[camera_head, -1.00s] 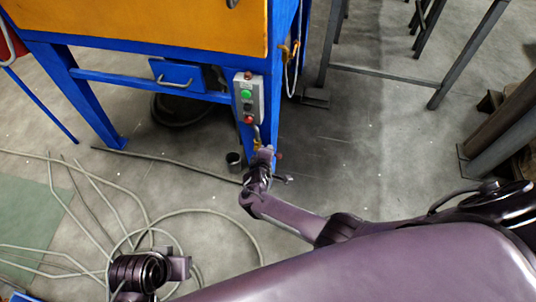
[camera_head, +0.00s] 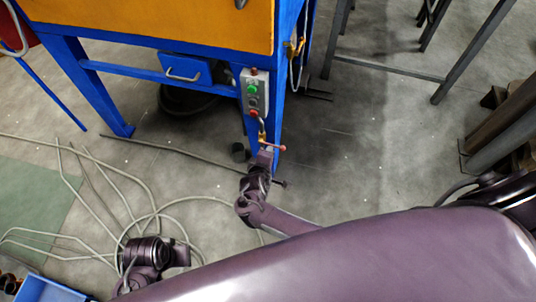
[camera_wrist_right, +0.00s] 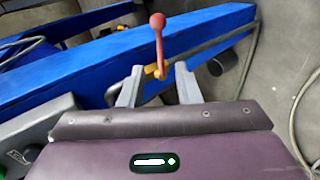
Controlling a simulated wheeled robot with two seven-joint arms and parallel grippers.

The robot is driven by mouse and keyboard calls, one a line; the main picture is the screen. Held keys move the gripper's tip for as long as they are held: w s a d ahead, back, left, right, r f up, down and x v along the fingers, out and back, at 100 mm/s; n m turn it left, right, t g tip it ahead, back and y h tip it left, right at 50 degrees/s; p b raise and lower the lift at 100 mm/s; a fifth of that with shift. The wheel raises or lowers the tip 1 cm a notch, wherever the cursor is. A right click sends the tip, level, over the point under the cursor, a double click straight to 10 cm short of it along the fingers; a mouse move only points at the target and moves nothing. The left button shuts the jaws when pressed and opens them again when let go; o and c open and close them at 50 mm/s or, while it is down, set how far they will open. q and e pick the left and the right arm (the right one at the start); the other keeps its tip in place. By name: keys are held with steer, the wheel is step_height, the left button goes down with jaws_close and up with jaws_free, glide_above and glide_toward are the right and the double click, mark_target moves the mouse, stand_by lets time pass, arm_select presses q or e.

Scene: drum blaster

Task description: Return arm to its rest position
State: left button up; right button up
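My right arm reaches to the blue machine leg in the head view. Its gripper (camera_head: 265,157) is just below and in front of a small valve lever with a red knob (camera_head: 282,148). In the right wrist view the gripper's two fingers (camera_wrist_right: 159,84) are apart with nothing held. The red-knobbed lever (camera_wrist_right: 157,24) and its yellow valve body (camera_wrist_right: 155,71) show beyond and between the fingertips; I cannot tell whether they touch. Dark parts of my left arm show at the lower left of the head view, but its fingers cannot be made out.
The blue and orange machine (camera_head: 150,22) stands ahead, with a control box (camera_head: 253,93) on its leg. Cables (camera_head: 160,212) lie on the floor at left. A blue bin (camera_head: 48,290) is at the lower left. Grey metal frames (camera_head: 390,70) stand at right. Floor between is clear.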

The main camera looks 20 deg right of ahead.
stand_by(0.3)
